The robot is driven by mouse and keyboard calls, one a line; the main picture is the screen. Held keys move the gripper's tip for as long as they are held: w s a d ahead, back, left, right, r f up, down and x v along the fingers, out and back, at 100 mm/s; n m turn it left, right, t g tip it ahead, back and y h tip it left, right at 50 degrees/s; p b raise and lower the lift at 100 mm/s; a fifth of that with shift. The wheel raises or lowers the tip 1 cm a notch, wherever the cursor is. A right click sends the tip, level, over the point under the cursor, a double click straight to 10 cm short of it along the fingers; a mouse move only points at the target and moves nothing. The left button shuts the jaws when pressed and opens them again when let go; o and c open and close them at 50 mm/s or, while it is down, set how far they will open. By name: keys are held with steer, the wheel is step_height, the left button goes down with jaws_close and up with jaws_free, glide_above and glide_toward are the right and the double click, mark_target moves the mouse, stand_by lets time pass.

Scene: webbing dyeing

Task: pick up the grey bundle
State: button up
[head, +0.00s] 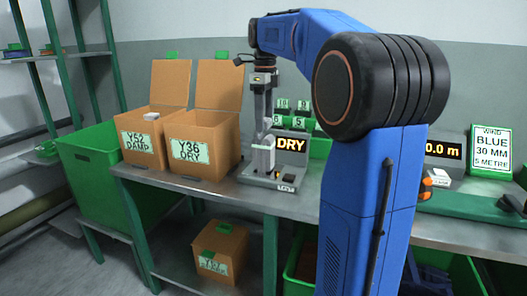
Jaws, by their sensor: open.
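My gripper (263,128) points straight down over a moisture tester (262,181) whose display reads DRY. It is open, and its jaws are near the top of a pale grey bundle (263,158) standing on the tester. I cannot tell whether the jaws touch the bundle or are around it. Another small pale item (151,116) lies at the opening of the box marked Y52 DAMP (146,143); its kind is unclear.
An open box marked Y36 DRY (201,152) stands just left of the tester on the metal bench (140,181). A green bin (95,190) is at left. Green number tags stand behind the tester. A winding station with a WIND BLUE sign (491,151) is at right.

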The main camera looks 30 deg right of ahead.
mark_target(264, 138)
step_height(264, 138, down, 5)
steer(key=shift+a+r, duration=0.1)
steer(key=shift+a, duration=0.05)
steer(key=shift+w, duration=0.1)
steer(key=shift+c, duration=0.2)
jaws_close()
